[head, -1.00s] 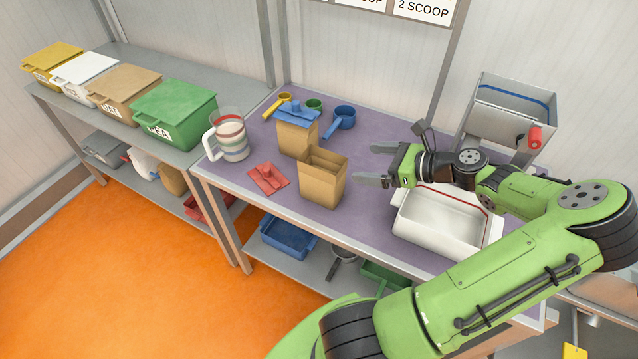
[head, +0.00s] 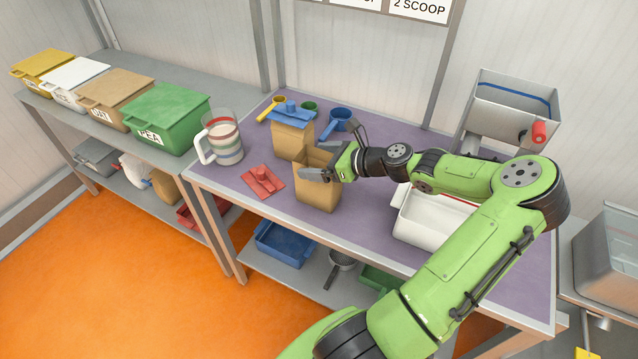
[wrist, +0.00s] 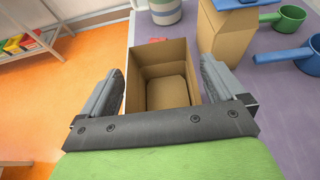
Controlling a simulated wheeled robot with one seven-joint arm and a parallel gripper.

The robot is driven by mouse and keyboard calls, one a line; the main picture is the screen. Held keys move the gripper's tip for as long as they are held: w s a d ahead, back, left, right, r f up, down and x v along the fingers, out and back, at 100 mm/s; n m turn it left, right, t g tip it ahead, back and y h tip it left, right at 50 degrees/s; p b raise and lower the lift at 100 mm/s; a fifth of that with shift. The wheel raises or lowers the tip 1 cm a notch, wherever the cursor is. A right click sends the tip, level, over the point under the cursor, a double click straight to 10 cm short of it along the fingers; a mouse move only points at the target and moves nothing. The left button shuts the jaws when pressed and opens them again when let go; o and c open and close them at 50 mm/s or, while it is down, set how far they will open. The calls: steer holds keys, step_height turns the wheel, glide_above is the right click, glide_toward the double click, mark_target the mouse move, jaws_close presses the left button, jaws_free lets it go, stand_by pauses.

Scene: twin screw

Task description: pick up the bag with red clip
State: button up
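An open, empty brown paper bag (head: 318,192) stands upright on the purple table top, with no clip on it. A red clip (head: 262,181) lies flat on the table to its left. Another brown bag (head: 291,140) stands just behind, closed at the top by a blue clip (head: 293,113). My gripper (head: 325,165) is at the top of the open bag. In the wrist view my gripper (wrist: 162,88) is open, with one finger on each side of the open bag (wrist: 165,75). I cannot tell whether the fingers touch it.
A striped jug (head: 222,140) stands at the left. Yellow, green and blue scoops (head: 340,120) lie behind the bags. A white tray (head: 425,222) sits at the right under my arm. Lidded bins (head: 165,115) stand on the left bench.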

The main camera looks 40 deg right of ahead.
steer(key=c, duration=0.9)
step_height(320, 180, up, 10)
steer(key=p, duration=0.3)
steer(key=shift+p, duration=0.35)
steer(key=shift+c, duration=0.2)
